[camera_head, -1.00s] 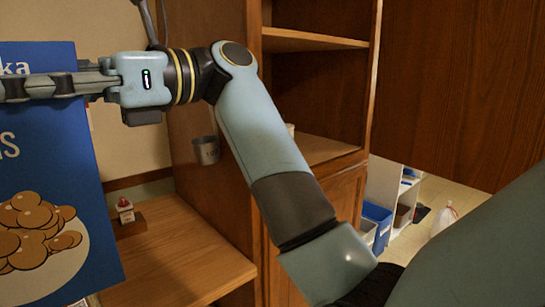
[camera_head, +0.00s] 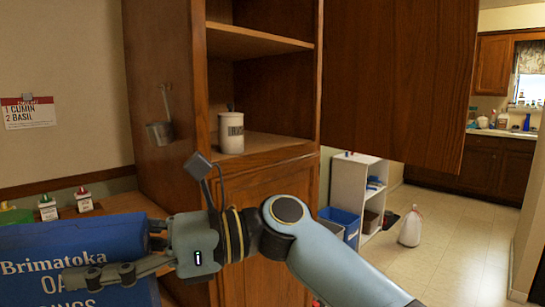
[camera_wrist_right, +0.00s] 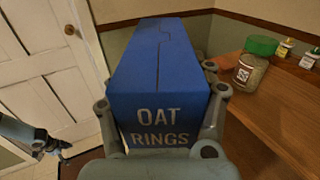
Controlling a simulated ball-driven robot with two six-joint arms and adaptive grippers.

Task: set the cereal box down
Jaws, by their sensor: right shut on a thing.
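The cereal box (camera_head: 100,238) is blue with white lettering, low at the left of the head view and cut off by the bottom edge. My right gripper (camera_head: 110,262) is shut on it, with fingers across its printed face. In the right wrist view the box (camera_wrist_right: 158,70) sits between the two fingers of the right gripper (camera_wrist_right: 162,100), its seamed top and "OAT RINGS" lettering showing. Its underside is hidden, so I cannot tell whether it touches anything. My left gripper (camera_wrist_right: 48,146) shows small at the left of the wrist view, its opening unclear.
A wooden counter (camera_wrist_right: 275,125) lies right of the box in the wrist view, with a green-lidded jar (camera_wrist_right: 255,62) and small spice bottles (camera_wrist_right: 284,48) on it. A tall wooden cabinet (camera_head: 165,75) stands behind my arm, with a canister (camera_head: 231,132). A white door (camera_wrist_right: 45,60) is at left.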

